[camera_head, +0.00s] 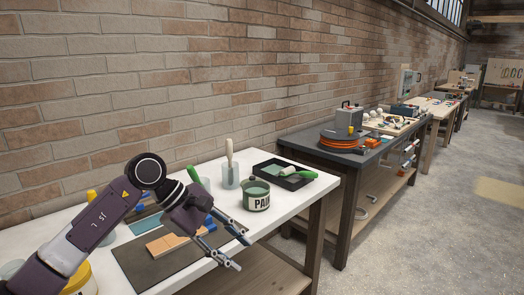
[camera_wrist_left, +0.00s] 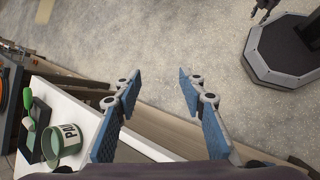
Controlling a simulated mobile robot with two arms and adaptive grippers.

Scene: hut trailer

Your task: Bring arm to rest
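My left arm comes in from the left in the head view, and its gripper (camera_head: 237,249) hangs over the front edge of the white table (camera_head: 328,184). In the left wrist view the gripper (camera_wrist_left: 157,88) has its blue-padded fingers spread wide with nothing between them. Below the fingers lie the table edge, a wooden shelf and the grey floor. My right gripper shows in neither view for certain; a small dark part (camera_wrist_left: 264,8) at the top right of the left wrist view is too cut off to tell.
A paint can (camera_head: 256,196) stands close behind the gripper, beside a black tray (camera_head: 284,175) with a green-handled roller. A cup with a brush (camera_head: 230,174) and a dark mat (camera_head: 142,269) with wooden pieces are also on the table. Open floor (camera_head: 430,230) lies to the right.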

